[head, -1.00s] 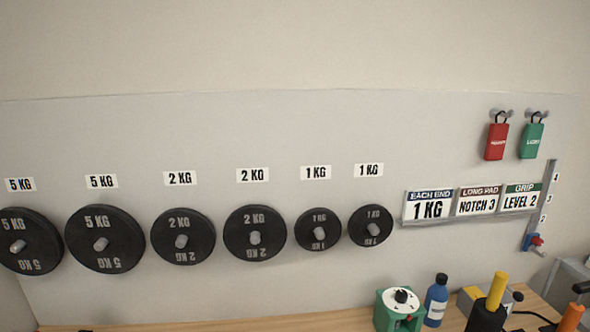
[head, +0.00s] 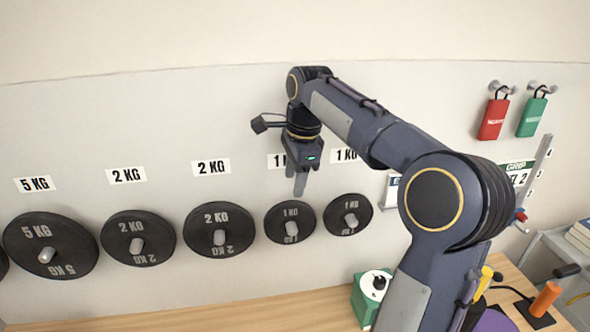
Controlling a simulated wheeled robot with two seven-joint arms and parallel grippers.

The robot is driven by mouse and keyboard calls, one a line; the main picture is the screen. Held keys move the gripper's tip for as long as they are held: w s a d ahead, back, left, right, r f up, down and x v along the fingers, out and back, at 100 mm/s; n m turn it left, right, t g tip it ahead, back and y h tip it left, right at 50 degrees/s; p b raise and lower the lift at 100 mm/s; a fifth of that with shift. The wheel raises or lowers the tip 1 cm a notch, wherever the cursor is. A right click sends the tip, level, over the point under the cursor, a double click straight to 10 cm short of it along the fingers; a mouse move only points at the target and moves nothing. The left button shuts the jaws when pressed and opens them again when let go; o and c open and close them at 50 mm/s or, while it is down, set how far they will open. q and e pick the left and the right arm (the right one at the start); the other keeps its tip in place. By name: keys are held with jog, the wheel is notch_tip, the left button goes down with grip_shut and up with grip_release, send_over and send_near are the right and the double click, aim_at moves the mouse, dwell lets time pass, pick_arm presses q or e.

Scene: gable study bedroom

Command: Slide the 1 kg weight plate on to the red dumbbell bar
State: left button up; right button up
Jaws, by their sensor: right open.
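Two black 1 kg weight plates hang on wall pegs: the left one (head: 274,225) and the right one (head: 362,211). Each has a grey peg end standing out of its hub. My right gripper (head: 301,188) points down in front of the board, just above the left 1 kg plate, with its fingertips near the plate's upper rim. It is open and holds nothing; I cannot tell its exact distance from the plate. I do not see the red dumbbell bar. My left gripper is out of view.
Larger 2 kg (head: 209,246) and 5 kg (head: 48,233) plates hang to the left. A green device with a white dial (head: 366,300) stands on the wooden bench (head: 270,314). An orange handle (head: 545,298) is at right. My right arm covers most of the sign rail.

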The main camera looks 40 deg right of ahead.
aim_at(290, 203)
jog(key=f, duration=0.4)
jog(key=w+f, duration=0.1)
jog(key=f, duration=0.2)
jog(key=shift+a, duration=0.15)
jog(key=shift+r, duration=0.1)
grip_shut()
